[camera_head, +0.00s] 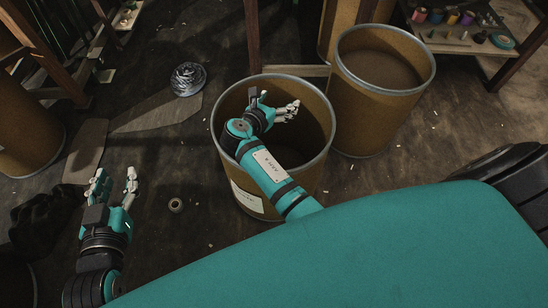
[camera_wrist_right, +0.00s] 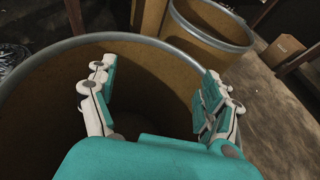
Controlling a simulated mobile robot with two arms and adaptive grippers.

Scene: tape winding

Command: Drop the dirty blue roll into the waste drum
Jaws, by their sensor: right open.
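The waste drum (camera_head: 318,163) is a brown, open-topped drum with a grey metal rim and a white label, in the middle of the head view. My right gripper (camera_head: 278,102) is open over its mouth, with no roll between the fingers. In the right wrist view the spread fingers (camera_wrist_right: 157,82) frame the drum's dark inside (camera_wrist_right: 60,110). I see no dirty blue roll in the drum; the bottom is shadowed and partly hidden by my arm. My left gripper (camera_head: 116,176) is at the left, fingers apart and empty, above the floor.
A second open drum (camera_head: 385,110) stands behind right. A low shelf (camera_head: 455,45) holds coloured spools and a teal ring (camera_head: 502,41). A grey wound bundle (camera_head: 188,79) and a small ring (camera_head: 176,205) lie on the floor. Another drum (camera_head: 25,140) stands left.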

